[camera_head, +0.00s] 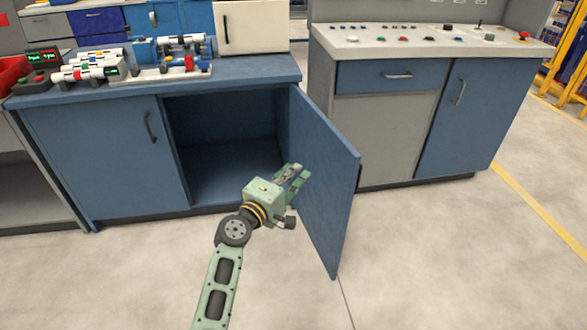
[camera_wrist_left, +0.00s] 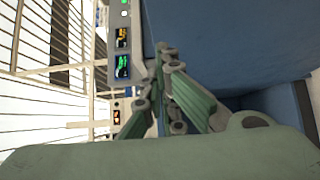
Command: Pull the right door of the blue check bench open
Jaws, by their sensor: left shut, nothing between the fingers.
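The blue check bench (camera_head: 240,81) stands at the left of the head view. Its right door (camera_head: 327,180) is swung far out toward me, and the dark compartment (camera_head: 225,140) behind it shows empty. Its left door (camera_head: 105,160) is closed. My left gripper (camera_head: 298,178) is shut and empty, in front of the opening and close to the inner face of the right door; I cannot tell whether it touches. In the left wrist view its fingers (camera_wrist_left: 166,65) lie beside a large blue panel (camera_wrist_left: 240,50). My right gripper is not in view.
A control console (camera_head: 390,140) with blue doors stands to the right. The floor (camera_head: 420,260) in front is clear.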

